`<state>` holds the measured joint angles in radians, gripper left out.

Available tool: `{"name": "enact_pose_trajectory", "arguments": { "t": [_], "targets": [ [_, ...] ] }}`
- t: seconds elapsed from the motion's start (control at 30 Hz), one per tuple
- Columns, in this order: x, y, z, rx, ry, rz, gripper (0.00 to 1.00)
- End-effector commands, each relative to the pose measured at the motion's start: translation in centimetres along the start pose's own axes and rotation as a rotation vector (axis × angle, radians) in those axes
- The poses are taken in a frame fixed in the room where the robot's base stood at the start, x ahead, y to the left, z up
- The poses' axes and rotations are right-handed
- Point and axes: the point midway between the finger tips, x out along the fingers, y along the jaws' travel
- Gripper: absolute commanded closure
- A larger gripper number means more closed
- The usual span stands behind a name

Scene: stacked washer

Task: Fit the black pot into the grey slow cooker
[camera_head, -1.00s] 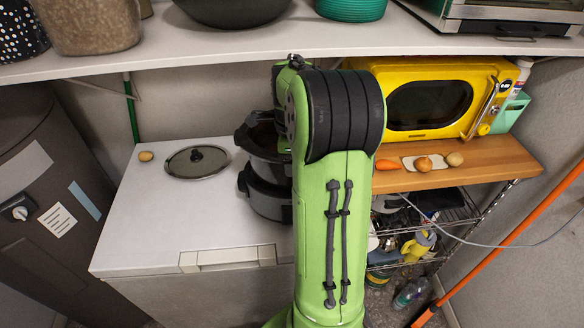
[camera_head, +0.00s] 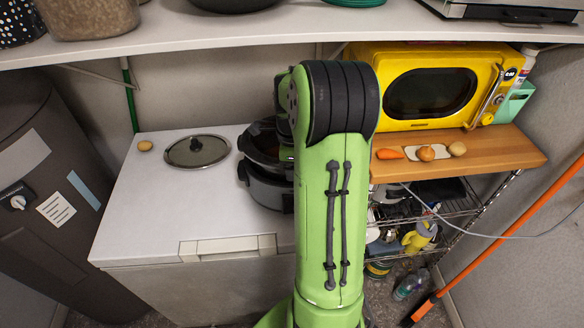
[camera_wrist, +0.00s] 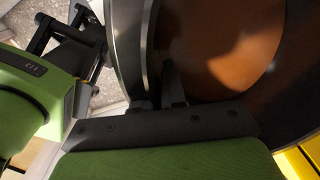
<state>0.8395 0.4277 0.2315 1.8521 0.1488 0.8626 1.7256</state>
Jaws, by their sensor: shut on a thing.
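The black pot (camera_head: 259,146) is at the right end of the white chest top in the head view, low over the grey slow cooker (camera_head: 266,191). Its lower part seems to be within the cooker's rim, and it looks slightly tilted. My arm hides its right side, so I cannot tell whether it is fully seated. In the wrist view my gripper (camera_wrist: 159,88) is shut on the pot's rim, with the brown inside of the pot (camera_wrist: 225,55) to the right. My gripper is hidden behind my arm in the head view.
A glass lid (camera_head: 196,151) and a potato (camera_head: 145,146) lie on the chest top (camera_head: 170,215). A shelf (camera_head: 260,36) runs above. A yellow microwave (camera_head: 428,90) and a wooden board (camera_head: 480,160) with vegetables are at right.

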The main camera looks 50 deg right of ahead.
Motion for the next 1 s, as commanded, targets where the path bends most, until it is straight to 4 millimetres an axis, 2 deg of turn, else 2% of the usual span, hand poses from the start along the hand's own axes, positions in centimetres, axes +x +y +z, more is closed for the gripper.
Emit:
{"name": "enact_pose_trajectory", "arguments": {
  "t": [0.2, 0.23, 0.37, 0.67, 0.77, 0.83, 1.0],
  "targets": [
    [0.2, -0.1, 0.0, 0.0, -0.001, -0.006, 1.0],
    [0.3, 0.0, 0.0, 0.0, 0.0, 0.0, 0.85],
    [0.3, 0.0, 0.0, 0.0, 0.0, 0.0, 0.65],
    [0.1, 0.0, 0.0, 0.0, 0.0, 0.0, 0.64],
    [-1.2, 0.0, 0.0, 0.0, -0.001, -0.001, 0.64],
    [-2.7, -0.1, 0.0, -0.001, -0.001, -0.006, 0.64],
    [-7.6, -0.1, 0.1, -0.001, -0.001, -0.007, 0.64]
  ]
}}
